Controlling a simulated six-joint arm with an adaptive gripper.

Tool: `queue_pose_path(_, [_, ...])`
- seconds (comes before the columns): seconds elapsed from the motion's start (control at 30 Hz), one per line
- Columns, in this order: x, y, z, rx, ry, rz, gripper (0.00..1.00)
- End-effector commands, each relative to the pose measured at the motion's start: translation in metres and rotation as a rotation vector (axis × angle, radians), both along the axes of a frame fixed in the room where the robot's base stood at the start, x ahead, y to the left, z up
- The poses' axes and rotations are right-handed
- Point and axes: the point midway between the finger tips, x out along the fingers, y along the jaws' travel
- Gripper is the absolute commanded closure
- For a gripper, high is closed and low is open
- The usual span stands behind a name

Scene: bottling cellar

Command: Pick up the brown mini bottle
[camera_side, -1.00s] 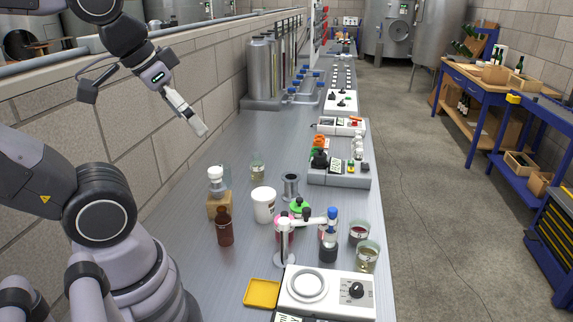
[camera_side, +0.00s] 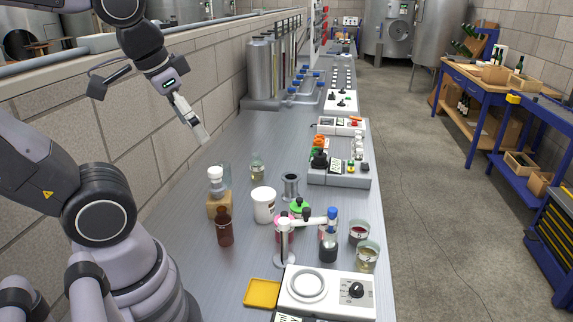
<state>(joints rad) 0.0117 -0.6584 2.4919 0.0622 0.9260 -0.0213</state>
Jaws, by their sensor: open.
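The brown mini bottle (camera_side: 225,228) stands upright on the grey bench in front of a small wooden block. It is dark brown with a narrow dark neck. My gripper (camera_side: 204,140) is in the air above the bench, up and slightly left of the bottle in the picture, pointing down and right. It is open and empty, and clear of the bottle. The gap between its fingers is too small to make out here.
A white-capped jar (camera_side: 216,179) is on the wooden block (camera_side: 219,206) just behind the bottle. A white tub (camera_side: 263,206) stands to its right. A yellow tray (camera_side: 262,292) and a white hotplate stirrer (camera_side: 326,293) lie nearer the front. The brick wall (camera_side: 130,150) runs along the left.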

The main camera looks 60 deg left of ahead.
Motion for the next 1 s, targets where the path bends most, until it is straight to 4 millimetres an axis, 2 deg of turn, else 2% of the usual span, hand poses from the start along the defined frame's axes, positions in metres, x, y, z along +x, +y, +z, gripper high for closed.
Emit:
queue_pose_path(0.3, [0.022,0.047,-0.07,0.355,0.611,-0.094,0.2])
queue_pose_path(0.6, [0.05,0.09,-0.13,0.792,1.097,-0.31,0.2])
queue_pose_path(0.8, [0.072,0.109,-0.18,1.1,1.327,-0.539,0.2])
queue_pose_path(1.0, [0.086,0.118,-0.237,1.351,1.449,-0.798,0.2])
